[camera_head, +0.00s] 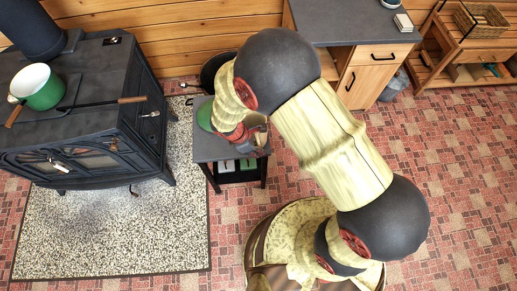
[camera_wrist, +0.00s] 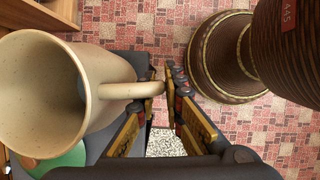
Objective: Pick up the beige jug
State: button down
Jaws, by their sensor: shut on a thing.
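The beige jug (camera_wrist: 95,85) fills the left of the wrist view, its wide mouth facing the camera and its handle pointing right. My gripper (camera_wrist: 165,84) is shut on the jug's handle, with the handle's outer end between the fingers. In the head view my gripper (camera_head: 240,136) is over the small dark table (camera_head: 229,153), and the jug (camera_head: 260,128) shows only in part beside it, mostly hidden by my arm. I cannot tell whether the jug's base touches the table.
A green round thing (camera_wrist: 58,160) lies near the jug on the table. A black stove (camera_head: 100,80) with a green pot (camera_head: 40,88) stands at left. A dark-topped cabinet (camera_head: 350,20) and a wooden shelf (camera_head: 470,45) stand at the back right. The right floor is clear.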

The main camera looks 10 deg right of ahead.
jog(key=shift+r+p, duration=0.4)
jog(key=shift+r, duration=0.5)
jog(key=s+a+r+p, duration=0.2)
jog(key=a+r, duration=0.3)
jog(key=a, duration=0.1)
jog(key=s+a+r+p, duration=0.1)
jog(key=a+r+p, duration=0.2)
jog(key=a+r, duration=0.2)
jog(key=shift+s+a+r, duration=0.15)
jog(key=shift+s+a, duration=0.2)
jog(key=shift+a, duration=0.85)
